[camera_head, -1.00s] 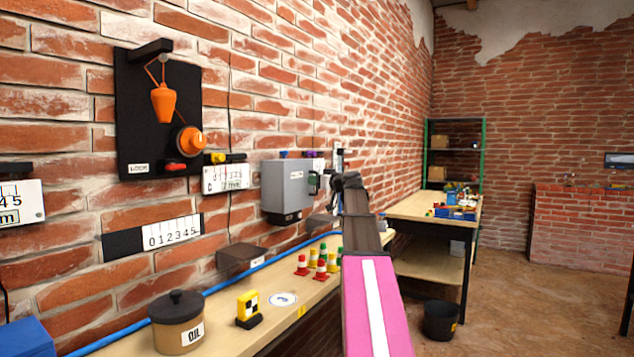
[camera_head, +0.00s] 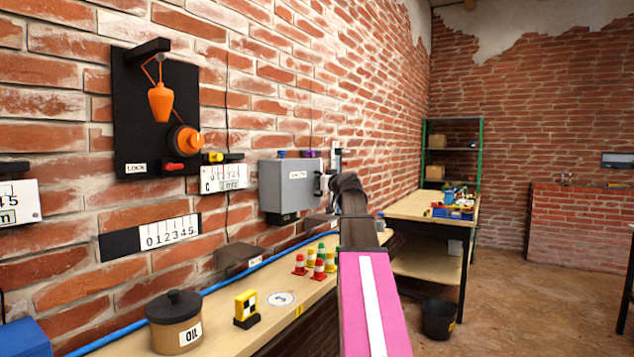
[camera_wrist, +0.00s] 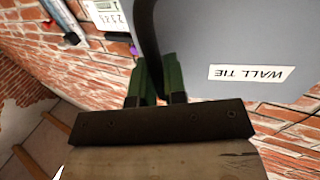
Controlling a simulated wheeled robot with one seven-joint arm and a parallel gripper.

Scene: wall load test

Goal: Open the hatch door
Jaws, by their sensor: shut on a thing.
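The hatch door is the front of a grey box (camera_head: 292,188) on the brick wall. In the wrist view the grey door (camera_wrist: 225,50) fills the upper right and bears an upside-down "WALL TIE" label (camera_wrist: 249,73). A black bar handle (camera_wrist: 148,40) stands near the door's edge. My gripper (camera_wrist: 159,80), with green fingers, is shut around this handle. In the head view my gripper (camera_head: 324,183) is at the right edge of the box, small and partly hidden by my wrist. I cannot tell whether the door stands slightly ajar.
A wooden bench (camera_head: 255,308) runs along the wall below, with several small cones (camera_head: 318,266), an oil pot (camera_head: 176,320) and a yellow block (camera_head: 246,307). A black panel (camera_head: 150,125) with an orange weight hangs left. Open floor lies right.

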